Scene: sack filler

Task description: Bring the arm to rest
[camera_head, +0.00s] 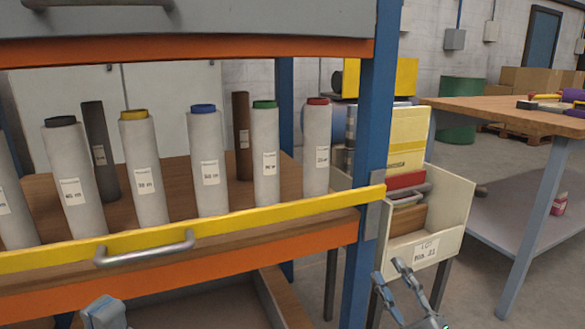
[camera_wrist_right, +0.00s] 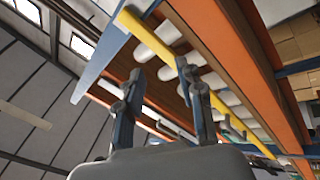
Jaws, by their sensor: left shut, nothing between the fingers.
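My left gripper (camera_head: 105,312) shows only in part at the bottom left of the head view, below the shelf's grey handle (camera_head: 145,248). It is shut and empty. My right gripper (camera_head: 389,270) is at the bottom right of the head view, in front of the cream bin (camera_head: 457,205) and right of the blue rack post (camera_head: 372,130). In the right wrist view its two fingers (camera_wrist_right: 160,70) stand apart with nothing gripped between them. The wrist camera looks up at the rack's yellow bar (camera_wrist_right: 150,38).
A rack shelf holds several upright grey rolls (camera_head: 208,160) with coloured caps behind a yellow bar (camera_head: 250,217). An orange beam (camera_head: 230,262) runs below. A wooden-topped table (camera_head: 490,110) stands at the right. Floor shows between the bin and that table.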

